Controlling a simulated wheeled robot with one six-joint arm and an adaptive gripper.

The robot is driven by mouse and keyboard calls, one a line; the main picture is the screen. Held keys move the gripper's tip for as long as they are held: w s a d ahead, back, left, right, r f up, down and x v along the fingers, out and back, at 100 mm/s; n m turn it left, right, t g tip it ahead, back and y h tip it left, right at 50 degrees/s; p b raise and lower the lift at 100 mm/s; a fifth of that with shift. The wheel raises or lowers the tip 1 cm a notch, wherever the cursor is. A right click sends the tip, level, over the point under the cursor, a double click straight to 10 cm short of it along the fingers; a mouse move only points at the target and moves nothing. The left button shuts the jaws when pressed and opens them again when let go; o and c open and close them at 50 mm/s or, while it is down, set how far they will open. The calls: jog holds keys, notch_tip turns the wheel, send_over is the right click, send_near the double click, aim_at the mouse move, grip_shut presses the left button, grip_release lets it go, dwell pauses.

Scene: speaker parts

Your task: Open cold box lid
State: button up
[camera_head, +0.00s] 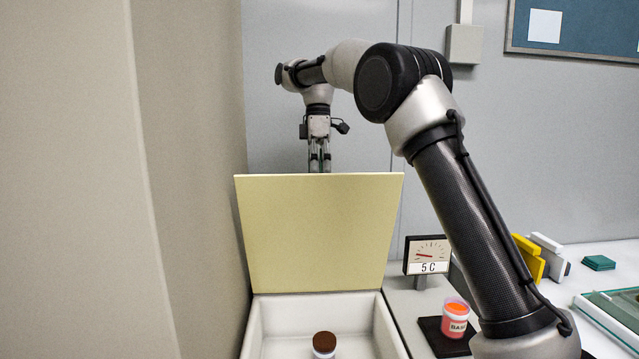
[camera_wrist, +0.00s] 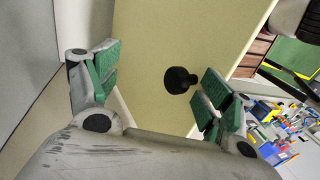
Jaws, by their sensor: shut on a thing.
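The cold box lid (camera_head: 320,232) is a pale yellow panel standing raised at the back of the white cold box (camera_head: 385,325). Its face with a round black knob (camera_wrist: 179,80) shows in the wrist view, where the lid (camera_wrist: 150,35) fills the middle. My gripper (camera_head: 319,168) is at the lid's top edge, partly hidden behind it. The exact contact is unclear. A brown-topped jar (camera_head: 324,342) is inside the box.
A dial sign reading 5 C (camera_head: 427,256) stands right of the box. Yellow and white pieces (camera_head: 535,258) stand farther right. A wall (camera_head: 190,150) rises close on the left.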

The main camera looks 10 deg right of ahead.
jog(key=shift+o, duration=0.9)
jog(key=shift+w+d+f, duration=0.15)
jog(key=shift+w+f, duration=0.1)
jog(key=shift+w, duration=0.4)
jog(key=shift+w+d+f, duration=0.1)
jog(key=shift+w+f, duration=0.1)
jog(key=shift+w, duration=0.45)
jog(key=o, duration=0.8)
jog(key=shift+w, duration=0.1)
jog(key=shift+c, duration=0.4)
jog(key=shift+c, duration=0.2)
jog(key=shift+a, duration=0.1)
